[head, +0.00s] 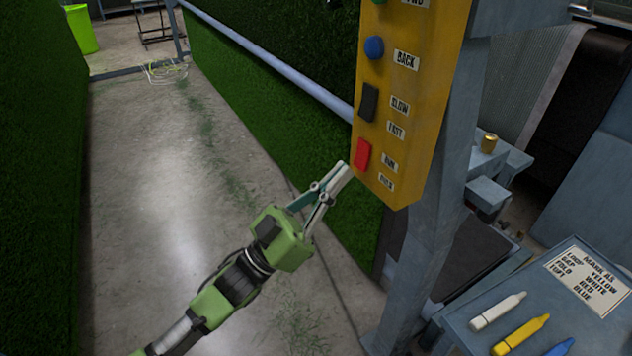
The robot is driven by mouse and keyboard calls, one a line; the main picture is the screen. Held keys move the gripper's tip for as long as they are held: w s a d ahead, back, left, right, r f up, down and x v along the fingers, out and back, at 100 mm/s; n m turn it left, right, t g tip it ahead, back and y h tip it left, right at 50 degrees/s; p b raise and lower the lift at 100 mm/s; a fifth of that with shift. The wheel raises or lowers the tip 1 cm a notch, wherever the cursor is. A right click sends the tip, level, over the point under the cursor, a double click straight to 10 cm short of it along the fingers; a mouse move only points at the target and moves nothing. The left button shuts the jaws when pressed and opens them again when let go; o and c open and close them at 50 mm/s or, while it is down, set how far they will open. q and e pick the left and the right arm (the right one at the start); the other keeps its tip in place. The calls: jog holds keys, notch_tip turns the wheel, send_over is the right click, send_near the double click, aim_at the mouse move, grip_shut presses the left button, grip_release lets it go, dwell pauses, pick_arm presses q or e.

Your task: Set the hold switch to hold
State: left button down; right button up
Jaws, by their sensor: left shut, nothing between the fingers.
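A yellow control box (412,95) hangs on a grey post at the right of centre. Near its bottom is a red rocker switch (362,154), with a label reading RUN (389,163) and below it a smaller label that looks like HOLD (386,182). My left gripper (345,170) is shut and empty. Its fingertips are at the lower left of the red switch, very close to the box's edge; I cannot tell whether they touch. Which way the switch is tipped is not clear. My right gripper is not in view.
Above the red switch are a black rocker (369,102) labelled SLOW and FAST and a blue button (374,47) labelled BACK. A grey tray (470,318) with several markers is at the lower right. Green turf (235,110) hangs behind a rail.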

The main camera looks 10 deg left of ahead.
pick_arm(q)
jog(key=shift+w+d+f, duration=0.1)
jog(key=shift+w+d, duration=0.15)
jog(key=shift+d, duration=0.1)
jog(key=b, duration=0.1)
jog(key=f+b, duration=0.1)
jog(key=b, duration=0.1)
jog(key=shift+w+d+t+h, duration=0.2)
jog(key=shift+d+t+h, duration=0.1)
jog(key=shift+r, duration=0.35)
jog(key=shift+w, duration=0.1)
